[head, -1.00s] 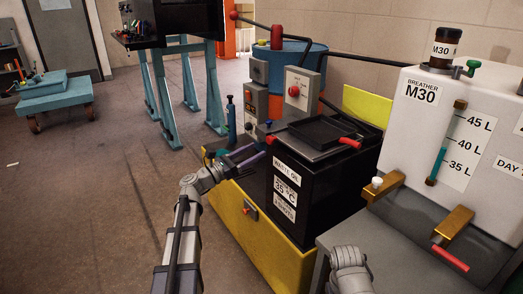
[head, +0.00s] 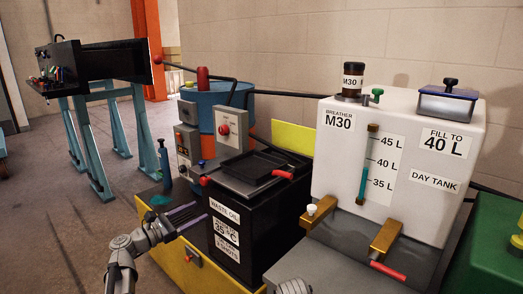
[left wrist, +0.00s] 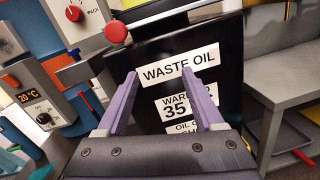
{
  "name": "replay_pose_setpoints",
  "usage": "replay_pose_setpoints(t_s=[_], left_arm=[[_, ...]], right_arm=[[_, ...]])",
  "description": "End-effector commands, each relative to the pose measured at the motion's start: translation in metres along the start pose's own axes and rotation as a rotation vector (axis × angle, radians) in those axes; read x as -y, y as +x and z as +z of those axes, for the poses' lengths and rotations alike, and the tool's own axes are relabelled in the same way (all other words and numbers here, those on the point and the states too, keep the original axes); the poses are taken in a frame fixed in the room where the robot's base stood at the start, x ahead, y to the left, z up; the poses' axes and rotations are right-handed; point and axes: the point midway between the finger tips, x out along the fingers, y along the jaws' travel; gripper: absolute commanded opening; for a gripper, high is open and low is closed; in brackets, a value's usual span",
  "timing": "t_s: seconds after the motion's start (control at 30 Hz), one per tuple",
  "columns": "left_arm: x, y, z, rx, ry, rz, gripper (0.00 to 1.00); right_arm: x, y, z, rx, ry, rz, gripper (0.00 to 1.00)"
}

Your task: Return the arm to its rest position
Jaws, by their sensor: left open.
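My left gripper (head: 188,217) reaches in at the lower left of the head view, in front of the black waste oil box (head: 262,205). In the left wrist view its two purple fingers (left wrist: 158,78) stand wide apart with nothing between them. The waste oil box (left wrist: 205,55) fills the middle of that view behind the fingers; I cannot tell the exact gap to it.
The box stands on a yellow base (head: 222,277) beside grey control boxes (head: 188,145). The white day tank (head: 335,190), with brass fittings and a red-handled valve (head: 388,271), stands to the right. A blue-legged bench (head: 85,150) is behind at left. Open floor (head: 55,240) lies at left.

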Motion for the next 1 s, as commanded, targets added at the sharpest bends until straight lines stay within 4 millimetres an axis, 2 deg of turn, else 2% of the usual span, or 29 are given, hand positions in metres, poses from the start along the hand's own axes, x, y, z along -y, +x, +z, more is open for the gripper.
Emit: replay_pose_setpoints(t_s=[0.03, 0.1, 0.17, 0.2, 0.3, 0.4, 0.5, 0.6, 0.83, 0.9, 1.0], left_arm=[[0.031, 0.011, -0.013, -0.069, 0.101, -0.07, 0.69], [0.073, 0.022, -0.038, -0.179, 0.283, -0.192, 0.69], [0.106, 0.025, -0.061, -0.266, 0.446, -0.311, 0.69], [0.127, 0.025, -0.075, -0.316, 0.552, -0.396, 0.69], [0.173, 0.015, -0.109, -0.421, 0.814, -0.626, 0.69], [0.209, -0.005, -0.138, -0.493, 1.061, -0.877, 0.69], [0.232, -0.029, -0.158, -0.533, 1.269, -1.124, 0.69], [0.244, -0.054, -0.17, -0.551, 1.43, -1.349, 0.69], [0.252, -0.103, -0.178, -0.536, 1.688, -1.827, 0.69], [0.272, -0.09, -0.175, -0.487, 1.701, -1.864, 0.69], [0.295, -0.082, -0.17, -0.436, 1.72, -1.93, 0.69]], right_arm=[[0.0, 0.0, 0.0, 0.0, 0.0, 0.0, 0.5], [0.0, 0.0, 0.0, 0.0, 0.0, 0.0, 0.5], [0.0, 0.0, 0.0, 0.0, 0.0, 0.0, 0.5], [0.0, 0.0, 0.0, 0.0, 0.0, 0.0, 0.5], [0.0, 0.0, 0.0, 0.0, 0.0, 0.0, 0.5], [0.0, 0.0, 0.0, 0.0, 0.0, 0.0, 0.5], [0.0, 0.0, 0.0, 0.0, 0.0, 0.0, 0.5], [0.0, 0.0, 0.0, 0.0, 0.0, 0.0, 0.5], [0.0, 0.0, 0.0, 0.0, 0.0, 0.0, 0.5], [0.0, 0.0, 0.0, 0.0, 0.0, 0.0, 0.5], [0.0, 0.0, 0.0, 0.0, 0.0, 0.0, 0.5]])
